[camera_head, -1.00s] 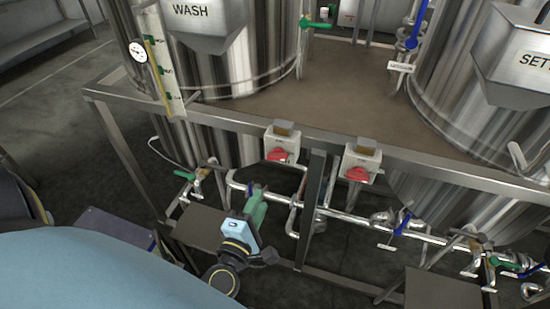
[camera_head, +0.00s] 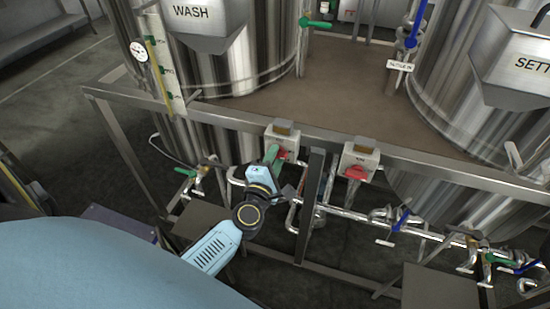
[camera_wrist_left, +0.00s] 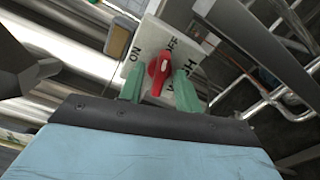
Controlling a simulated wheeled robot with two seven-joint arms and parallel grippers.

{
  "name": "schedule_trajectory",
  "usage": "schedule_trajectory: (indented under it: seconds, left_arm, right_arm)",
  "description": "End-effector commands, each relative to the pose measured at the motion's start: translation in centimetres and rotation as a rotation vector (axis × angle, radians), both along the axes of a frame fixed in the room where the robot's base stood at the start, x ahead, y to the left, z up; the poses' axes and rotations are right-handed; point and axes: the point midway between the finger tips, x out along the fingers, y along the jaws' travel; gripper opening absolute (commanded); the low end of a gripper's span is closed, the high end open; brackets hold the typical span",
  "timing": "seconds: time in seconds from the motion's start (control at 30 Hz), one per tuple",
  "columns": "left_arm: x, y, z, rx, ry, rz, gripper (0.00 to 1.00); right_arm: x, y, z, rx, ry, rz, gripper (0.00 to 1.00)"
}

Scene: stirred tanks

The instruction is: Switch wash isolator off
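The wash isolator (camera_head: 283,138) is a pale box with a red rotary knob, fixed to the frame rail below the WASH tank (camera_head: 200,50). In the left wrist view its red knob (camera_wrist_left: 159,73) lies between the two green fingertips, with the labels ON, OFF and WASH around it. My left gripper (camera_head: 273,154) is at the front of this box and partly covers the knob in the head view. In the left wrist view the fingers of the left gripper (camera_wrist_left: 159,86) are apart, one on each side of the knob; contact cannot be told. My right gripper is not in view.
A second isolator box (camera_head: 360,162) with a red knob hangs just right on the same rail (camera_head: 420,168). A steel post (camera_head: 310,190) stands between them. Pipes with green and blue valve handles (camera_head: 401,220) run below. The SETT tank (camera_head: 470,90) stands at the right.

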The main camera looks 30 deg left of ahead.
Motion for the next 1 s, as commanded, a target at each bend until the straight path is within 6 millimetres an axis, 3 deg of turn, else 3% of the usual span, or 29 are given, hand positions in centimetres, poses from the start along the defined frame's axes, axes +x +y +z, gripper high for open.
schedule_trajectory:
  seconds: [0.27,0.53,0.77,1.0]
  left_arm:
    - [0.2,0.1,0.0,0.001,0.000,0.000,0.34]
    - [0.2,0.1,0.0,0.001,0.000,0.000,0.01]
    - [0.2,0.1,0.1,0.026,0.008,0.001,0.00]
    - [0.2,0.1,0.2,0.216,0.054,0.000,0.00]
  right_arm:
    - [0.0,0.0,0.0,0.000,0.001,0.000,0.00]
    - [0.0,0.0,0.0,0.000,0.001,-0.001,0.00]
    - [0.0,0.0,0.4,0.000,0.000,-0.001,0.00]
    - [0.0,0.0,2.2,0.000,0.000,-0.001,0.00]
